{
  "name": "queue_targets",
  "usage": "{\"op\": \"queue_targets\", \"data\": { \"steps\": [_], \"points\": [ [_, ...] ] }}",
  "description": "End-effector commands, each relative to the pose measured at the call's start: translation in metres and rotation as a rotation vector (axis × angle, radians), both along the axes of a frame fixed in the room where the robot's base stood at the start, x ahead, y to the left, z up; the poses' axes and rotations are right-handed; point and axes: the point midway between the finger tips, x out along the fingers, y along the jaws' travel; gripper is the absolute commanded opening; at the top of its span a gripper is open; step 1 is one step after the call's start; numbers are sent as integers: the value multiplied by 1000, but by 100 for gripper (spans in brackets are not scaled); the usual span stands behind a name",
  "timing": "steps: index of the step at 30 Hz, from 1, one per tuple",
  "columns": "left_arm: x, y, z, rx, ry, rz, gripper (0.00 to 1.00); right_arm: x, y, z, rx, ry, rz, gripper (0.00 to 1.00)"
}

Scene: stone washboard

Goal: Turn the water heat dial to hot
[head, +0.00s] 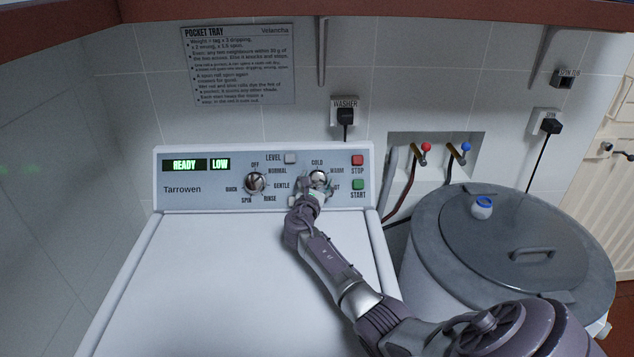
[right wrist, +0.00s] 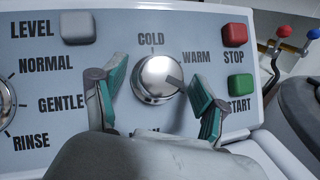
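The water heat dial (head: 318,178) is a round silver knob on the washer's control panel, with COLD above it and WARM to its upper right. In the right wrist view the dial (right wrist: 158,78) has a dark pointer line running to the lower right, below WARM. The label there is covered by my finger; in the head view its end reads "OT". My right gripper (head: 311,190) is at the dial. Its two green-padded fingers (right wrist: 159,85) are spread on either side of the knob, with small gaps showing. My left gripper is not in view.
The program dial (head: 256,183) sits left of the heat dial. The red STOP button (head: 358,160) and green START button (head: 358,184) are close on the right. The grey LEVEL button (head: 290,158) is at the upper left. A grey-lidded tub (head: 450,245) stands right of the washer.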

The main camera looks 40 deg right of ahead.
Motion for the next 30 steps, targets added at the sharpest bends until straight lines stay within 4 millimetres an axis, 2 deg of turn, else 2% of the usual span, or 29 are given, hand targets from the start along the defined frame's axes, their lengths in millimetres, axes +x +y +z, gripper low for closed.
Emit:
{"op": "queue_targets", "data": {
  "steps": [11, 14, 24, 30],
  "points": [
    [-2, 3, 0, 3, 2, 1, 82, -5, 7, 0, -1, -1, 1, 73],
    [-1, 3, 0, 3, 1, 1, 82, -13, 19, -1, -1, 0, 3, 73],
    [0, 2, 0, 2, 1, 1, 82, -54, 75, 1, 2, 0, 2, 73],
    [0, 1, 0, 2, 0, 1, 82, -68, 94, 2, 0, 1, 1, 73]
  ]
}}
